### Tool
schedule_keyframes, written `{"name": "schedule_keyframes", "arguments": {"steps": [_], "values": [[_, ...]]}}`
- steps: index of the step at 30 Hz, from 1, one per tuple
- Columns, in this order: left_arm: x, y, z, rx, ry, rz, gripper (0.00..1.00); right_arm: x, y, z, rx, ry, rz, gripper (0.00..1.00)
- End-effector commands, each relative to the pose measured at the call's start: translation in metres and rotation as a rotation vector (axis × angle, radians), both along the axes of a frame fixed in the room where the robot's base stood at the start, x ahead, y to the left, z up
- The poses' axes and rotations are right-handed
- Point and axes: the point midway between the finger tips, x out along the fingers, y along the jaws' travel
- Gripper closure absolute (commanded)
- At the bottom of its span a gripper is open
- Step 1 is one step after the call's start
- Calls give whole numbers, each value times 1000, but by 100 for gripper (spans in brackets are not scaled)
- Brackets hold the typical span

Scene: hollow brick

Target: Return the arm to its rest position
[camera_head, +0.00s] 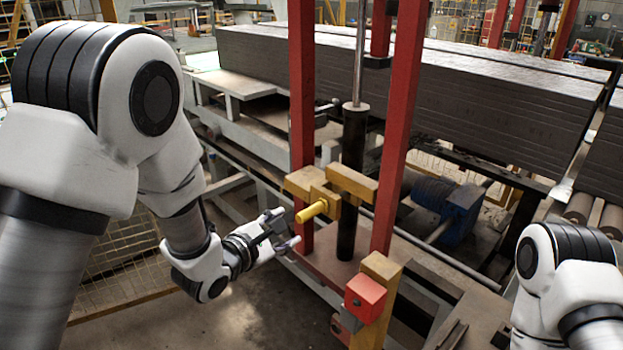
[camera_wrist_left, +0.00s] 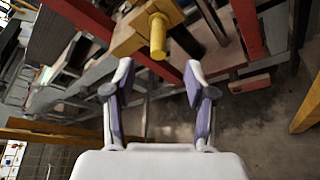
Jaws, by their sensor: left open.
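My left gripper (camera_head: 284,231) is in the middle of the head view, its arm coming in from the left. It is open and empty, and its two fingers also show apart in the left wrist view (camera_wrist_left: 160,80). A yellow peg-like handle (camera_head: 312,211) sticks out from a wooden block just right of and above the fingers. In the left wrist view the handle (camera_wrist_left: 158,38) is beyond the fingertips and apart from them. My right arm (camera_head: 568,285) shows at the lower right; its gripper is out of view.
Red posts (camera_head: 302,110) and a black cylinder (camera_head: 352,150) stand close to the gripper's right. A red box (camera_head: 365,297) sits on a wooden block below. A long stack of dark slabs (camera_head: 450,90) lies behind. Open floor (camera_head: 235,310) shows below the left gripper.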

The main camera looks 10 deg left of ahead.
Motion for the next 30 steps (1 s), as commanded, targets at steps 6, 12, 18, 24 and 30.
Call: {"name": "schedule_keyframes", "arguments": {"steps": [6, 12, 18, 24, 30], "values": [[-27, 9, -94, -19, 187, 24, 44, 0, 0, 0, 0, 0, 0, 60], [-126, 46, -240, 180, 513, 41, 44, 0, 0, 0, 0, 0, 0, 60], [-254, 83, -322, 747, 698, -384, 44, 0, 0, 0, 0, 0, 0, 60], [-320, 102, -332, 1170, 619, -1018, 44, 0, 0, 0, 0, 0, 0, 60], [-340, 107, -331, 1390, 382, -1526, 44, 0, 0, 0, 0, 0, 0, 60]]}}
